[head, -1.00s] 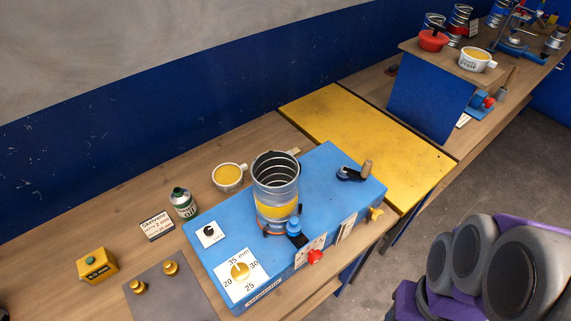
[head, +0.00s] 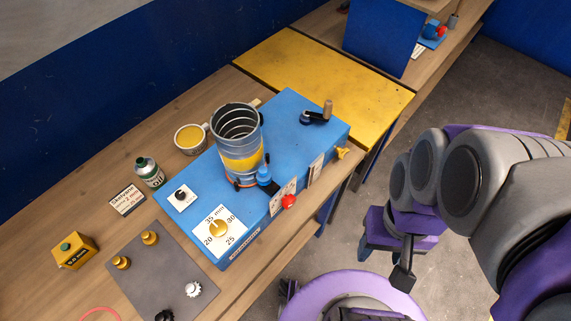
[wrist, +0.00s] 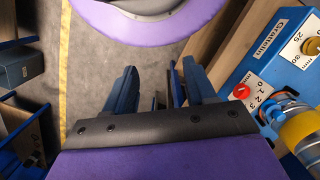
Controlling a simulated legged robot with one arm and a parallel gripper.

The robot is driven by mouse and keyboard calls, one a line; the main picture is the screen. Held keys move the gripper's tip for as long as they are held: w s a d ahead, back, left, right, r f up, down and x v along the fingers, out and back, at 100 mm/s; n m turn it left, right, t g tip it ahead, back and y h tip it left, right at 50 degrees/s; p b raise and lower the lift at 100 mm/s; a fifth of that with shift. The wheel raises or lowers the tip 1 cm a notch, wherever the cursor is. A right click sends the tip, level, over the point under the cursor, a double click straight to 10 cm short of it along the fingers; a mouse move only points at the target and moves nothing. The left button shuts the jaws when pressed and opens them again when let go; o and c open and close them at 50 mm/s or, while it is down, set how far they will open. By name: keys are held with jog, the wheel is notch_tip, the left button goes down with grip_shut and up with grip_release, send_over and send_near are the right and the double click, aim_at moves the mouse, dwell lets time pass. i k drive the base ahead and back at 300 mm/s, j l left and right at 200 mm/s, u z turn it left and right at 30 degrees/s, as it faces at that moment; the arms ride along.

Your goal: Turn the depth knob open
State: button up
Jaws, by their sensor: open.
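A blue machine box (head: 290,130) stands on the wooden bench. On its near left top a brass dial knob (head: 220,228) sits on a white plate marked 20, 25, 30 and 35 mm. A red knob (head: 289,202) sticks out of its front side; in the wrist view the red knob (wrist: 241,91) is beside a scale reading 0, 1, 2, 3 mm. No label I can read says which one is the depth knob. My gripper (wrist: 160,92) has its blue jaws apart and empty, over the floor, clear of both knobs.
A spiral duct (head: 238,140) stands on the box, with a black crank (head: 318,116) behind it. A small black knob (head: 181,195), an oil bottle (head: 149,172) and a cup (head: 190,138) are left. A grey mat (head: 155,265) holds small parts.

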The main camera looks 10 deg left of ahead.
aim_at(288, 201)
jog(key=k+l+u, duration=0.1)
jog(key=k+l, duration=0.35)
jog(key=l, duration=0.2)
jog(key=k+l+u, duration=0.15)
jog(key=k+l, duration=0.3)
jog(key=l, duration=0.15)
